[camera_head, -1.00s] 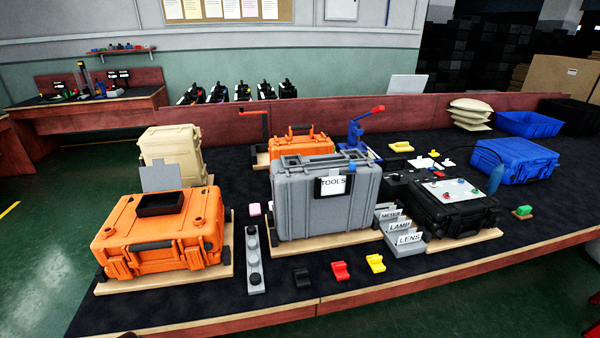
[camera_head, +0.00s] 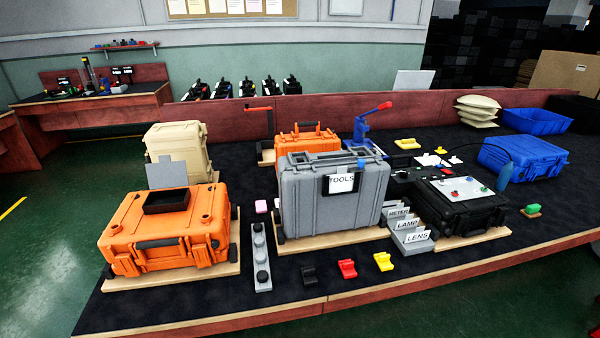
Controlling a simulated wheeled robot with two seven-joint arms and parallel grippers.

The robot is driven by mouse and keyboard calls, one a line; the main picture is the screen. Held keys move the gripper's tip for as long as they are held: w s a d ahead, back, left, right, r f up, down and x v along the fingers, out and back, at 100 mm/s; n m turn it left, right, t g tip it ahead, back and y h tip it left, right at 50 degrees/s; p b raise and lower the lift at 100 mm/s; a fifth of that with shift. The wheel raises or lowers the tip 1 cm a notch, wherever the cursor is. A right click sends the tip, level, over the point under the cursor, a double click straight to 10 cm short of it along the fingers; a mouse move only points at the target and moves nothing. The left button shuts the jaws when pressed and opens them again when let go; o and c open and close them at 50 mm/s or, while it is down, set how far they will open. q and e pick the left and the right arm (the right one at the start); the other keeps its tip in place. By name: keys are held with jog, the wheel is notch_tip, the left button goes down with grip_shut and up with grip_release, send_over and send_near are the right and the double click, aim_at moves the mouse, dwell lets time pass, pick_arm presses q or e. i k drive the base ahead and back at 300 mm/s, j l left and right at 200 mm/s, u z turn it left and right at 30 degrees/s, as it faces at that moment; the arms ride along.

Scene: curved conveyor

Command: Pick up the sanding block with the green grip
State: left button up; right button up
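Neither of my grippers shows in the head view.
A black case (camera_head: 462,212) with a panel on top stands left of the block, and a blue case (camera_head: 523,159) behind it. A grey TOOLS case (camera_head: 325,205) and an orange case (camera_head: 165,235) fill the middle and left. Bare bench surface lies right of the block.

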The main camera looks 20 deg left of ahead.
aim_at(531, 211)
jog(key=i+l, duration=0.2)
jog(key=i+l+u, duration=0.1)
jog(key=l, duration=0.35)
jog(key=i+l, duration=0.25)
jog(key=i+l+u, duration=0.1)
jog(key=l, duration=0.35)
jog(key=i+j, duration=0.05)
jog(key=i, duration=0.05)
